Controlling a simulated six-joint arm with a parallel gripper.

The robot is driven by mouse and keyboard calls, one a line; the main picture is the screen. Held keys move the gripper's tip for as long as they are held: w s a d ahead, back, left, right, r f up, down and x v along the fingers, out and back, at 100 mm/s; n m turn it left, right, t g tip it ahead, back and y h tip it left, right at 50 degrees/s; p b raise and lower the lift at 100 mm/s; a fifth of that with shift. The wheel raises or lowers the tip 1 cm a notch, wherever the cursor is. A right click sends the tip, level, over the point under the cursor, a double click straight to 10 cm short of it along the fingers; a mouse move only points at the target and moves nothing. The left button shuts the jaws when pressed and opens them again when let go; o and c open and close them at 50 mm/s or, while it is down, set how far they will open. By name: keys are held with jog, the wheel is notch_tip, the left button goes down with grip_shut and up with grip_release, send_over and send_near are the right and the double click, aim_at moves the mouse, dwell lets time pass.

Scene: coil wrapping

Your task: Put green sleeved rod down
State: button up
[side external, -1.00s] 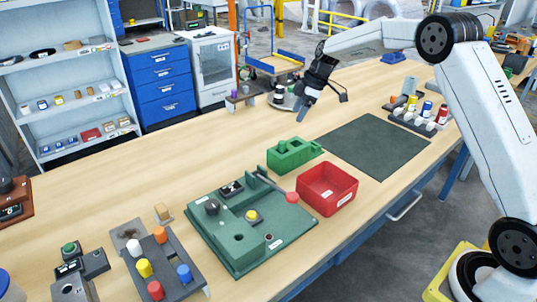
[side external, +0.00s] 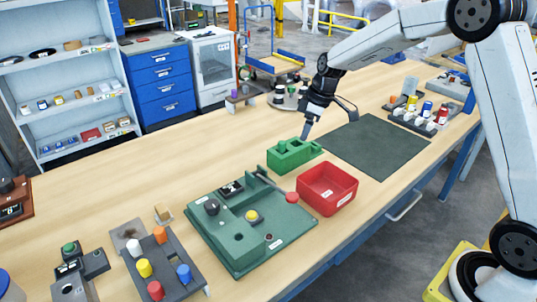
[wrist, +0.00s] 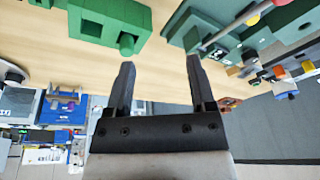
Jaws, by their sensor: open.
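My gripper (side external: 307,132) is open, above the table just behind and beside the green block fixture (side external: 292,155). In the wrist view, my gripper (wrist: 160,66) has nothing between its two fingers. The fixture (wrist: 113,22) shows there at the top left, with recesses in it.
A red bin (side external: 327,202) stands in front of the fixture, beside a green board (side external: 225,240) with a red-knobbed lever. A dark mat (side external: 375,147) lies clear at right. Racks of coloured pieces stand at front left (side external: 172,266) and far right (side external: 420,127).

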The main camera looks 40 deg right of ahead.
jog(key=s+a+f+m+h, duration=0.1)
jog(key=s+a+f+m, duration=0.1)
jog(key=s, duration=0.9)
jog(key=s+a+f+m+h, duration=0.1)
jog(key=s+a+m, duration=0.3)
jog(key=s, duration=0.7)
jog(key=shift+s+f+m, duration=0.35)
jog(key=shift+f+m, duration=0.25)
jog(key=shift+f, duration=0.05)
jog(key=shift+a, duration=0.1)
